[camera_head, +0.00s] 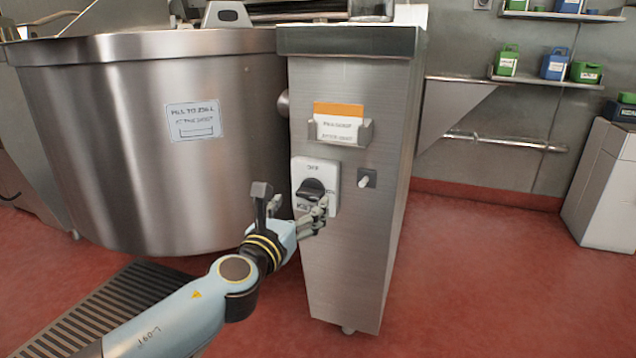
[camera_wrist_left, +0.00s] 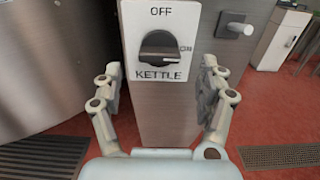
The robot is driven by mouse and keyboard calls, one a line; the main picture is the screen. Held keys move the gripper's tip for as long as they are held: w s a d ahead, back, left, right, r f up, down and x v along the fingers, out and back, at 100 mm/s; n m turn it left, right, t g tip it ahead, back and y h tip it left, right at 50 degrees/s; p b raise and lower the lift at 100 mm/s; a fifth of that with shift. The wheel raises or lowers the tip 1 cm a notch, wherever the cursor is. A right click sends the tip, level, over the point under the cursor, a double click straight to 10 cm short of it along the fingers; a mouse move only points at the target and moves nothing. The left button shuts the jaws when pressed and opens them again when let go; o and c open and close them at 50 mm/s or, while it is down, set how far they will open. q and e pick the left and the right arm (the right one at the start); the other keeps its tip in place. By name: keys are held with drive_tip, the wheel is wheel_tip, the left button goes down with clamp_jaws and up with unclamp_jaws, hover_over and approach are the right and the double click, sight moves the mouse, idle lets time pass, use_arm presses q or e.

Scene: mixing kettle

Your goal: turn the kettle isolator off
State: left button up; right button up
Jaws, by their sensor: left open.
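The kettle isolator (camera_head: 311,189) is a black rotary knob on a white plate, on the front of the steel pedestal. In the left wrist view the knob (camera_wrist_left: 160,46) has "OFF" above it and "KETTLE" below it. A small mark at its right side looks like "ON", and the knob's bar lies roughly horizontal, toward that mark. My left gripper (camera_head: 295,212) is in front of the plate, low and close to it. In the left wrist view its two fingers (camera_wrist_left: 160,92) are spread apart, one on each side below the knob, with nothing between them. My right gripper is not in view.
The large steel kettle (camera_head: 150,140) stands left of the pedestal (camera_head: 350,240). A floor grate (camera_head: 120,300) lies at lower left.

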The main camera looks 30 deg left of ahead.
sight(307, 196)
use_arm(q)
drive_tip(key=x, duration=0.3)
drive_tip(key=shift+w, duration=0.15)
drive_tip(key=shift+w+a, duration=0.1)
drive_tip(key=shift+w, duration=0.05)
drive_tip(key=shift+w+a, duration=0.1)
drive_tip(key=shift+w, duration=0.4)
drive_tip(key=shift+c, duration=0.4)
